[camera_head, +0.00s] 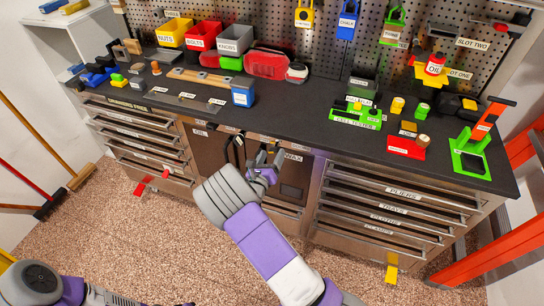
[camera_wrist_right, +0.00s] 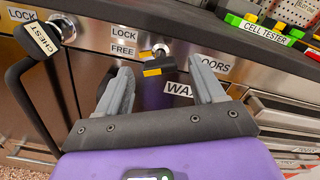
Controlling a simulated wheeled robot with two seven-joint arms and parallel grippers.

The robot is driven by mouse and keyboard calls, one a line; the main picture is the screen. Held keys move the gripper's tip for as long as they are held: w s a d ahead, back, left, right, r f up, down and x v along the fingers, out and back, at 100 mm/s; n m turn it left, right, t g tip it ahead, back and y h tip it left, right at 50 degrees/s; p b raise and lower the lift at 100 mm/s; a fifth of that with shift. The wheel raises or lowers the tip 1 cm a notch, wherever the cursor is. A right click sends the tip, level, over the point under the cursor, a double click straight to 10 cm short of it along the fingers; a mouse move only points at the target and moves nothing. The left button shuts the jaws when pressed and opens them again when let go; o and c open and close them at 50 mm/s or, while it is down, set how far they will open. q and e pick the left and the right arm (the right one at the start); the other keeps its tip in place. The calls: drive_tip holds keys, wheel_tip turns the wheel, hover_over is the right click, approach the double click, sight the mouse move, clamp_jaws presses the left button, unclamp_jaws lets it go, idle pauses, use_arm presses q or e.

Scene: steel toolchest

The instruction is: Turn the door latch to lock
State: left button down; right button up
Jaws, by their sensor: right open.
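The door latch (camera_wrist_right: 158,66) shows in the right wrist view as a black and yellow handle on a round silver boss, between the LOCK and FREE labels on the left and a partly covered DOORS label on the right. Its handle points roughly sideways, with a slight tilt. My right gripper (camera_wrist_right: 160,80) is open, with one finger on each side of the handle; whether either touches it I cannot tell. In the head view my right gripper (camera_head: 264,160) is in front of the cabinet doors and hides most of the latch area. My left gripper is out of view.
A second latch tagged CHEST (camera_wrist_right: 42,38) is at the left, above a dark door handle (camera_wrist_right: 25,95). Drawers (camera_head: 395,205) flank the doors. The worktop (camera_head: 300,112) above carries bins and tools. The floor in front is open.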

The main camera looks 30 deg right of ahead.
drive_tip(key=shift+w+d, duration=0.3)
drive_tip(key=shift+d, duration=0.1)
drive_tip(key=shift+c, duration=0.5)
drive_tip(key=c, duration=1)
drive_tip(key=shift+o, duration=0.2)
